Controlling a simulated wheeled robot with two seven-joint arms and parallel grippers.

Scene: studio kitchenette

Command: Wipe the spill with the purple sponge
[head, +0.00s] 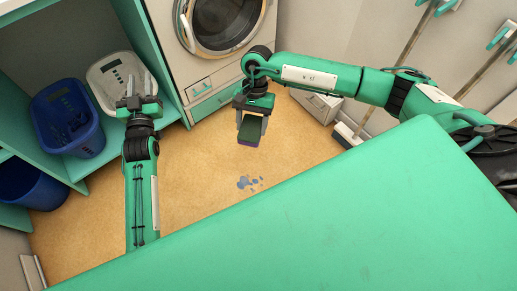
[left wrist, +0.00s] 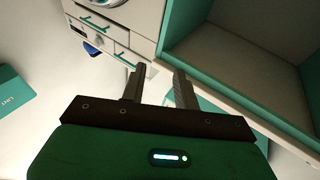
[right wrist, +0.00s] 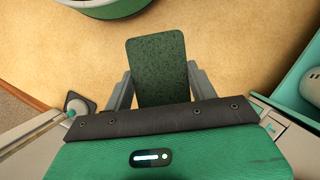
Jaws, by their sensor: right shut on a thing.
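The purple sponge (head: 247,144) shows a dark green scouring face and a purple edge in the head view. My right gripper (head: 252,123) is shut on it and holds it above the floor. In the right wrist view the sponge's green face (right wrist: 158,70) sticks out between the fingers.
A white basket (head: 103,92) and a blue basket (head: 66,115) sit in the teal shelf (head: 155,55) at left, with a dark blue bucket (head: 30,187) below. A washing machine (head: 205,60) stands behind. A broom (head: 347,133) leans at right. Floor around the spill is clear.

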